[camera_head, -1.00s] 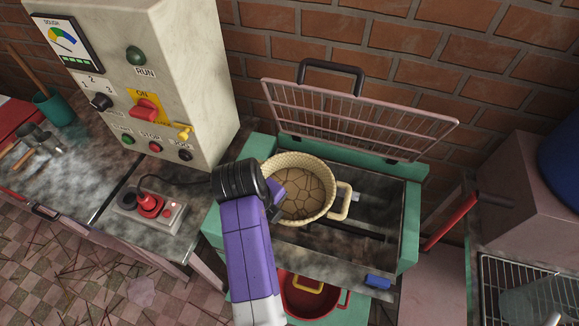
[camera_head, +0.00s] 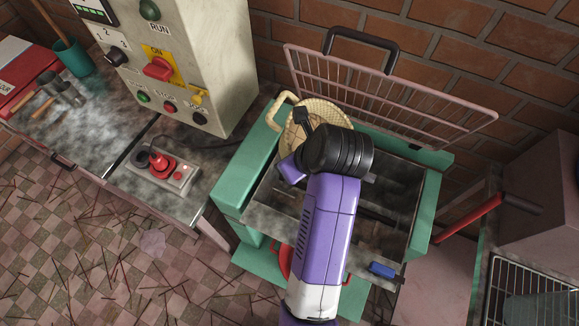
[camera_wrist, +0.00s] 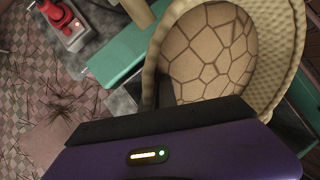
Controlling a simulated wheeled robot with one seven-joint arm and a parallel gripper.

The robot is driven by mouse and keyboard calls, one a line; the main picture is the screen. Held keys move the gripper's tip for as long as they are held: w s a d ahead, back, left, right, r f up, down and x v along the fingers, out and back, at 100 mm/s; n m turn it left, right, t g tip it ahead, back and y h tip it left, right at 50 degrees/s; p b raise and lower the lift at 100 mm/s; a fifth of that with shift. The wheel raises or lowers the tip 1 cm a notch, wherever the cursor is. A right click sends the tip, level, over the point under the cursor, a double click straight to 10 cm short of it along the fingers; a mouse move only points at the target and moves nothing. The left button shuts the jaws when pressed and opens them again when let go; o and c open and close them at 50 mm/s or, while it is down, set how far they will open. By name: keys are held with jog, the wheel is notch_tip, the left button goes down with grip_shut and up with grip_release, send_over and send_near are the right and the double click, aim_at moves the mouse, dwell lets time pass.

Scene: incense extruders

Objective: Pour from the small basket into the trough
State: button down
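The small basket (camera_head: 341,113) is cream and woven, with a looped handle showing at its upper left. It is tilted above the back left part of the trough. Its brown, cracked-looking contents are still inside, and they fill much of the wrist view within the basket's rim (camera_wrist: 286,70). The trough (camera_head: 286,200) is a dark, stained basin with a green frame; my arm hides its middle. My gripper (camera_head: 299,142) is at the basket's near side and appears shut on it.
A pink wire lid (camera_head: 430,95) stands open behind the trough. A control cabinet (camera_head: 215,60) and a red-buttoned switch box (camera_head: 165,170) are to the left. A red lever (camera_head: 470,217) and a wire rack (camera_head: 530,290) are to the right. A red pan (camera_head: 285,262) is partly hidden below.

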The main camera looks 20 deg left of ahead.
jog(key=y+b, duration=0.1)
jog(key=b, duration=0.1)
jog(key=r+y+b, duration=0.1)
jog(key=y, duration=0.1)
jog(key=shift+d+r+b, duration=0.25)
jog(key=shift+d+b, duration=0.1)
jog(key=shift+d, duration=0.05)
jog(key=shift+d+r+m+y+b, duration=0.1)
jog(key=shift+d+m+y+b, duration=0.15)
jog(key=shift+b, duration=0.2)
jog(key=d+y+b, duration=0.1)
jog(key=b, duration=0.1)
jog(key=d+y+b, duration=0.1)
jog(key=y+b, duration=0.1)
jog(key=d+r+m+t+y+b, duration=0.1)
jog(key=b, duration=0.1)
jog(key=shift+s+d+y+b, duration=0.1)
jog(key=shift+d+y+b, duration=0.1)
jog(key=shift+y+b, duration=0.15)
jog(key=d+y+b, duration=0.3)
jog(key=d+b, duration=0.1)
jog(key=b, duration=0.1)
jog(key=shift+m+t, duration=0.35)
jog(key=shift+t, duration=0.05)
jog(key=shift+s+d+r+t+y+b, duration=0.1)
jog(key=shift+d+r+t+y+b, duration=0.2)
jog(key=shift+d+y+b, duration=0.65)
jog(key=shift+a, duration=0.15)
